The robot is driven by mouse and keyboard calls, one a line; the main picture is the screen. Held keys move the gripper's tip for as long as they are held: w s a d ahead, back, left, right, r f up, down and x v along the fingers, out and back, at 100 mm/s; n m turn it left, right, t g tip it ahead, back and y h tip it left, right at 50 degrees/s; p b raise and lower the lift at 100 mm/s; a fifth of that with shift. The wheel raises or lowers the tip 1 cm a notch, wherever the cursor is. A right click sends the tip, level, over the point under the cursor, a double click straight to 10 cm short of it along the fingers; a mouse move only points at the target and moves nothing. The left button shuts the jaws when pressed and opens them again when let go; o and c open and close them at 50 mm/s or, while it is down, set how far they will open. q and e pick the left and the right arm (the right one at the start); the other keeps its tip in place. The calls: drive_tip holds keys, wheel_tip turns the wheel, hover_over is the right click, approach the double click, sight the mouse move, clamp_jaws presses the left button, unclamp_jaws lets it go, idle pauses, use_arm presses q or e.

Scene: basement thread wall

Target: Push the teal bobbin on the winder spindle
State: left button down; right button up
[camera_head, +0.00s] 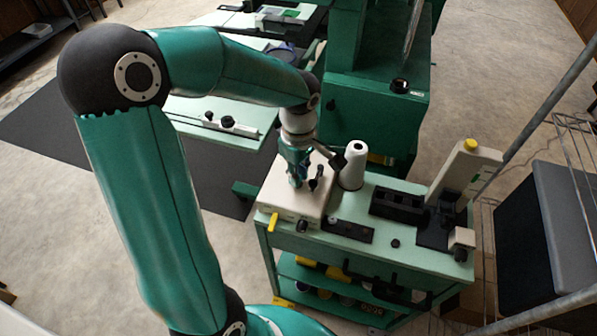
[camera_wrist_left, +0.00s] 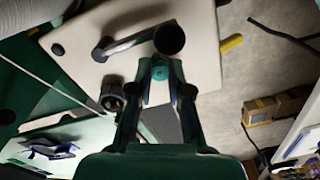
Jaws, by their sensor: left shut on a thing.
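The winder is a cream box (camera_head: 284,195) on the left end of a green cart, and its cream top (camera_wrist_left: 205,65) fills much of the left wrist view. My left gripper (camera_head: 297,180) points down over the winder. It is shut on the teal bobbin (camera_wrist_left: 160,72), which shows between the fingertips in the wrist view. The bobbin is close to the winder's top; I cannot tell whether it touches the spindle, which is hidden. A metal crank with a black knob (camera_wrist_left: 168,38) lies just beyond the fingertips. My right gripper is not in view.
A yellow lever (camera_head: 272,222) sticks out of the winder's front. A white thread cone (camera_head: 352,168) stands close on the right. Black trays (camera_head: 397,206) and a cream upright device (camera_head: 462,172) occupy the cart's right side. A green machine (camera_head: 375,110) stands behind.

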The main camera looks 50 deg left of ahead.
use_arm(q)
drive_tip(key=shift+f, duration=0.1)
idle(0.6)
drive_tip(key=shift+f+b, duration=0.1)
drive_tip(key=shift+b, duration=0.3)
drive_tip(key=c, duration=1)
unclamp_jaws()
